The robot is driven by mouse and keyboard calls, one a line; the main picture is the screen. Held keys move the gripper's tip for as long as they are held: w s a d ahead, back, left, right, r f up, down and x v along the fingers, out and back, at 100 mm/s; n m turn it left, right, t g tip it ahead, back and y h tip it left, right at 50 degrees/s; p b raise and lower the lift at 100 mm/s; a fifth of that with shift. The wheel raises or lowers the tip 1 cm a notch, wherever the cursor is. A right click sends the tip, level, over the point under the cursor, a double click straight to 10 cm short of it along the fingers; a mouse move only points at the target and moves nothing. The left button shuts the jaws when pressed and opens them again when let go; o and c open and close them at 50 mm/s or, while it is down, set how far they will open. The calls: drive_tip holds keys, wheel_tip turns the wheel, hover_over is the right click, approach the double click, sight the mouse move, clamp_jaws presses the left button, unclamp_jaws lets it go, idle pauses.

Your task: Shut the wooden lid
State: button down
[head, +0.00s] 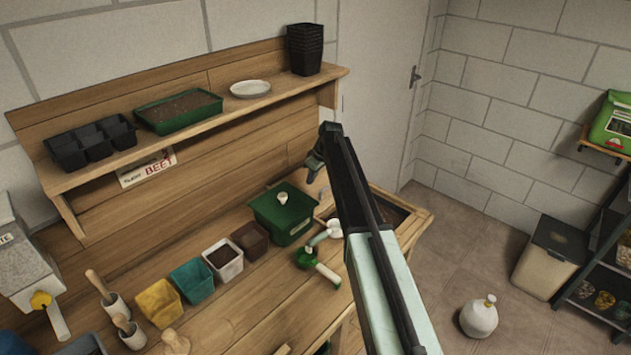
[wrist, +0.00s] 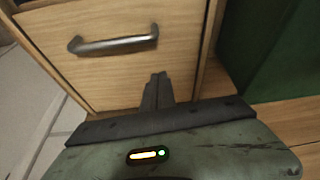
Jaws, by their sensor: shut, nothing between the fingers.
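The wooden panel with a grey bar handle, which I take for the lid (wrist: 112,75), fills the upper left of the wrist view, between wooden edges. My arm hides it in the head view. My gripper (wrist: 157,90) is shut and empty. Its tips show over the panel's lower right part, below the handle; I cannot tell if they touch it. In the head view my gripper (head: 313,172) hangs above the bench's right end. A wood-framed bin of dark soil (head: 397,213) is partly visible behind my arm, at least partly uncovered.
A green box (head: 283,218) stands left of my gripper; green shows at the right of the wrist view. A green-and-white tool (head: 318,262) and several pots line the bench. The shelf (head: 200,125) is above. A white jug (head: 479,317) stands on the floor at right.

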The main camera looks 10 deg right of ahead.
wheel_tip(320, 180, down, 2)
drive_tip(key=shift+s+d, duration=0.15)
drive_tip(key=shift+s+d+r, duration=0.1)
drive_tip(key=shift+s+d, duration=1)
drive_tip(key=shift+d, duration=0.05)
